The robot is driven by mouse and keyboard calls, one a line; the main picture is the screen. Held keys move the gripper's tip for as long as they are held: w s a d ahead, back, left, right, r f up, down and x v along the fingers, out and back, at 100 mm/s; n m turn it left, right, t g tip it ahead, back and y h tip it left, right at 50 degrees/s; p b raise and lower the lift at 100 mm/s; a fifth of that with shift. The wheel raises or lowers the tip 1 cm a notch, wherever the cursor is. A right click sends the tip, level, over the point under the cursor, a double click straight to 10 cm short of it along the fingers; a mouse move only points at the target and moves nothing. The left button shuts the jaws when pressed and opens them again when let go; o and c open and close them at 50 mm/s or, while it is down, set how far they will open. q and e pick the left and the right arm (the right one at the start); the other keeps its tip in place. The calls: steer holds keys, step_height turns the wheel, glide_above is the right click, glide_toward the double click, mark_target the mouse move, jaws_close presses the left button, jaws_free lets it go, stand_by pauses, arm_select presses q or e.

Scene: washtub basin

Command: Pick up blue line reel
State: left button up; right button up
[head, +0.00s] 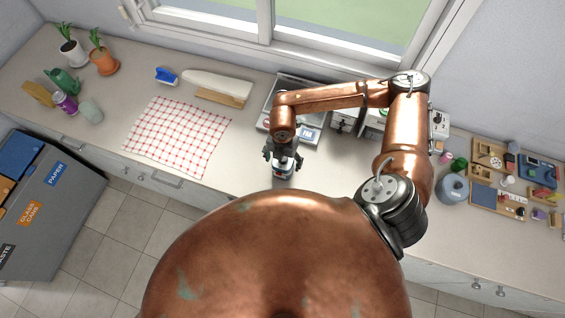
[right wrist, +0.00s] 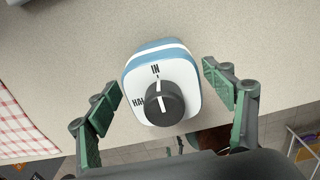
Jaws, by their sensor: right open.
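A blue-sided, white-faced case with a black knob, which looks like the line reel (right wrist: 136,84), sits on the counter in the right wrist view. Its face carries dark letters, "IN" and a partly hidden word. My right gripper (head: 284,158) is open just above it near the counter's front edge. In the right wrist view the green-padded fingers stand on either side of the case, with gaps at both sides. In the head view the reel (head: 284,171) is mostly hidden under the gripper. My left gripper is out of view.
A metal tray (head: 268,112) lies behind the gripper, and a red-checked cloth (head: 178,136) lies to the left. A round blue-grey item (head: 454,189) and wooden trays of small things stand at the right. Bare counter surrounds the reel.

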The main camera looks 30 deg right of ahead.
steer(key=shift+s+f, duration=0.15)
steer(key=shift+f, duration=0.4)
steer(key=shift+s+f, duration=0.15)
steer(key=shift+f, duration=0.4)
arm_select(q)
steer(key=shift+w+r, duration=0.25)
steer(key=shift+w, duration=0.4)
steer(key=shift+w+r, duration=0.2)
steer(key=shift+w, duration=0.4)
arm_select(e)
steer(key=shift+w+f, duration=0.1)
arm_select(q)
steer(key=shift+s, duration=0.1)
arm_select(e)
steer(key=shift+c, duration=0.6)
steer(key=c, duration=1.2)
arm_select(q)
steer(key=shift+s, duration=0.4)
arm_select(e)
steer(key=shift+c, duration=0.9)
